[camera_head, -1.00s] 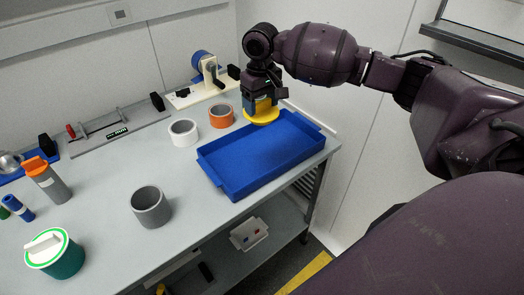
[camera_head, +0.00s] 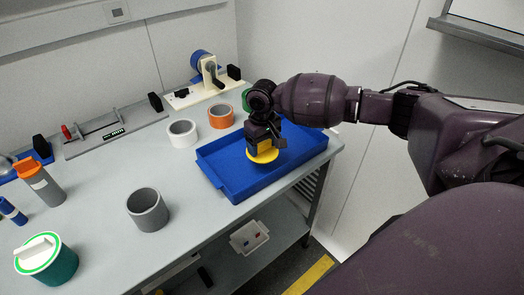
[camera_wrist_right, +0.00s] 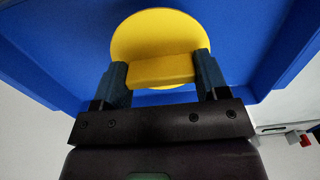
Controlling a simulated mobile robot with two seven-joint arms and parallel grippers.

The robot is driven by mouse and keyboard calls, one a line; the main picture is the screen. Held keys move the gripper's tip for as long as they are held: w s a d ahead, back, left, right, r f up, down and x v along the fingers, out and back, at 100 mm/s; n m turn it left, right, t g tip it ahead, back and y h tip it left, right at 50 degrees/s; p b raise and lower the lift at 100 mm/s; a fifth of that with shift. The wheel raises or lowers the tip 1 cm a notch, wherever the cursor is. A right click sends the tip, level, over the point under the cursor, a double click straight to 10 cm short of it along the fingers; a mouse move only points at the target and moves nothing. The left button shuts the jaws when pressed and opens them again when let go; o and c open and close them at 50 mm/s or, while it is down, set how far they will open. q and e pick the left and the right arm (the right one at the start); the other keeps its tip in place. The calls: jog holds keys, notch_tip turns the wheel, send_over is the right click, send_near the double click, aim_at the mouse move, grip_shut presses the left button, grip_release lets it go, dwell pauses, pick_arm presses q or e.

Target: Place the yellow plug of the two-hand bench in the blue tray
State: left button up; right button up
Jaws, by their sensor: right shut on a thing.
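The yellow plug (camera_head: 263,155) is a round disc with a block-shaped grip on top. My right gripper (camera_head: 264,146) is shut on that grip and holds the plug over the middle of the blue tray (camera_head: 222,181). In the right wrist view the two fingers of the gripper (camera_wrist_right: 161,72) press on both sides of the plug's grip, and the yellow disc (camera_wrist_right: 158,32) shows against the blue tray (camera_wrist_right: 225,22). I cannot tell whether the disc touches the tray floor. My left gripper is not in view.
An orange ring (camera_head: 221,116), a white ring (camera_head: 183,133) and a grey cup (camera_head: 147,209) stand left of the tray on the grey bench (camera_head: 105,190). A green container with a white lid (camera_head: 47,258) stands front left. A white fixture (camera_head: 205,92) is behind.

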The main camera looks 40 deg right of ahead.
notch_tip(320, 180, down, 2)
jog(key=shift+f, duration=0.35)
jog(key=o, duration=0.9)
jog(key=shift+f, duration=0.1)
